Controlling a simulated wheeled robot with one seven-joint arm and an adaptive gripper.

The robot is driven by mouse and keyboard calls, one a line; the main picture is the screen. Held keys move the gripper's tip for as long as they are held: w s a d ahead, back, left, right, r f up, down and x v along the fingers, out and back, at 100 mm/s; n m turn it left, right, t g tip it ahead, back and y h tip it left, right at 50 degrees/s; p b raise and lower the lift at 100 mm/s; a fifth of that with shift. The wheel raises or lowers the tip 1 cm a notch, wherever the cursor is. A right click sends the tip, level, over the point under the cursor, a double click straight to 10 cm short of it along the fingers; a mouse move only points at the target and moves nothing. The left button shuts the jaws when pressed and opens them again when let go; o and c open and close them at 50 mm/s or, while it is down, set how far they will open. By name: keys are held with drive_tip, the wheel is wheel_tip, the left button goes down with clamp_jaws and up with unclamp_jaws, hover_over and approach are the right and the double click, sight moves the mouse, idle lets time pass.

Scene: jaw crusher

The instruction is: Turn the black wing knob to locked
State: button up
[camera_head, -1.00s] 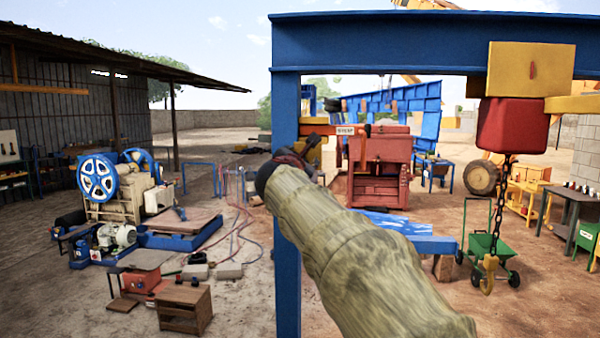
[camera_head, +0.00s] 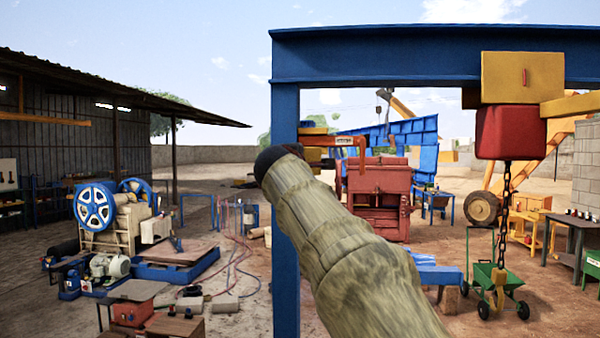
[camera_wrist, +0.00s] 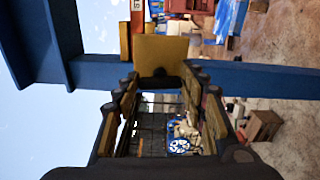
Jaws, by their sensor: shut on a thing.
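The black wing knob (camera_wrist: 160,79) shows as a small dark shape at the lower edge of a yellow box (camera_wrist: 160,53) in the wrist view. My gripper (camera_wrist: 163,83) has one finger on each side of it and is shut on it. The fingers hide part of the knob, and I cannot tell its exact angle. In the head view my arm covers the gripper and the knob; part of the yellow box (camera_head: 314,141) shows beside the blue post.
The blue post (camera_head: 286,220) and overhead beam (camera_head: 400,55) stand close to my arm. An orange-red bar with a white label (camera_head: 345,141) juts out by the yellow box. A red block (camera_head: 510,132) with a chain and hook hangs at the right.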

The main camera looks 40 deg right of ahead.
drive_tip(key=shift+f+m+b, duration=0.1)
drive_tip(key=shift+m+b, duration=0.3)
drive_tip(key=shift+m, duration=0.1)
drive_tip(key=o, duration=1.2)
drive_tip(key=v, duration=1.2)
drive_tip(key=shift+w, duration=0.1)
